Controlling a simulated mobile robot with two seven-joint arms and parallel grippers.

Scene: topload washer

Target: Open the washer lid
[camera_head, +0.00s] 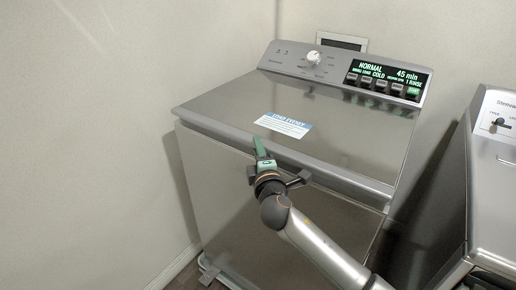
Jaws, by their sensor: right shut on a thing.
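The washer lid (330,115) is a grey metal panel on top of the washer (250,205). It lies flat, or nearly so; I cannot tell whether its front edge is slightly raised. A white and blue label (283,125) is on it near the front. My right gripper (260,147) comes from the lower right, with its green fingers at the lid's front edge, left of the middle. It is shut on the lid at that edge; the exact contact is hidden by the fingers. My left gripper is not in view.
The control panel (345,72) with a knob and a lit display stands behind the lid. A second appliance (495,190) stands close on the right. Walls are at the left and back. The space above the lid is clear.

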